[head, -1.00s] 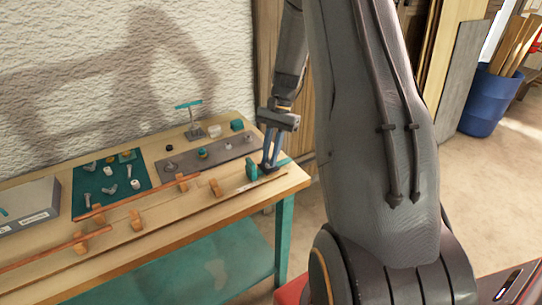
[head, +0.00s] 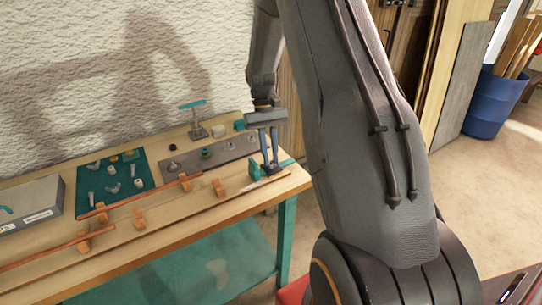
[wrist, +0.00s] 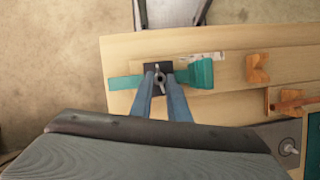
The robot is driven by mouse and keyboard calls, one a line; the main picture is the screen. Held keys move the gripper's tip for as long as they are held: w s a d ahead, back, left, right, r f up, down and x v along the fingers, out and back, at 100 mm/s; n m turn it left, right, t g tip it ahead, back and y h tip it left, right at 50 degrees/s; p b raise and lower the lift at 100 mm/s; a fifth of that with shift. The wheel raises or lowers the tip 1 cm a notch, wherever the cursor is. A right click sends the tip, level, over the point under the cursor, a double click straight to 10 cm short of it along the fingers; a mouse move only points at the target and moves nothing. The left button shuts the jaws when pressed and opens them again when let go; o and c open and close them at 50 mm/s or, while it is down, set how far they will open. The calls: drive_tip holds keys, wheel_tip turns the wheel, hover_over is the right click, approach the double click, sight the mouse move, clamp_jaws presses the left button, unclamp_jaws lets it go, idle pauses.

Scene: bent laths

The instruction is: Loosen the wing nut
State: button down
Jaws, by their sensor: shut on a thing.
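My gripper (head: 269,171) points down at the right end of the bench, over a small teal clamp. In the wrist view its two blue-grey fingers (wrist: 161,84) are shut on the grey wing nut (wrist: 159,78), which sits over a dark square plate (wrist: 157,66). The clamp's teal block (wrist: 201,74) stands just right of the fingers, and its teal strip (wrist: 124,82) runs out to the left. The block also shows in the head view (head: 254,170). In the head view the fingers hide the wing nut.
Wooden blocks (head: 219,187) hold a thin reddish lath (head: 155,195) along the bench. A grey plate (head: 232,147) with knobs lies behind. A teal mat (head: 88,186) with small hardware and a grey box (head: 30,204) are at left. A blue bin (head: 491,103) stands on the floor.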

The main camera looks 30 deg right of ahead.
drive_tip(key=shift+n+h, duration=0.3)
drive_tip(key=shift+n, duration=0.3)
drive_tip(key=c, duration=1.7)
unclamp_jaws()
drive_tip(key=shift+b+v, duration=1.2)
drive_tip(key=shift+v, duration=2.7)
drive_tip(key=shift+a, duration=0.1)
drive_tip(key=s+a+t, duration=0.2)
drive_tip(key=s+a, duration=0.3)
drive_tip(key=s, duration=0.1)
drive_tip(key=s+a+f+t, duration=0.1)
drive_tip(key=s+a+t, duration=0.1)
drive_tip(key=s+a, duration=0.3)
drive_tip(key=s+a+n+t, duration=0.1)
drive_tip(key=s+a, duration=0.4)
drive_tip(key=s, duration=0.3)
drive_tip(key=shift+s+a+f+t, duration=0.15)
drive_tip(key=shift+a+f+t, duration=0.05)
drive_tip(key=shift+t, duration=0.2)
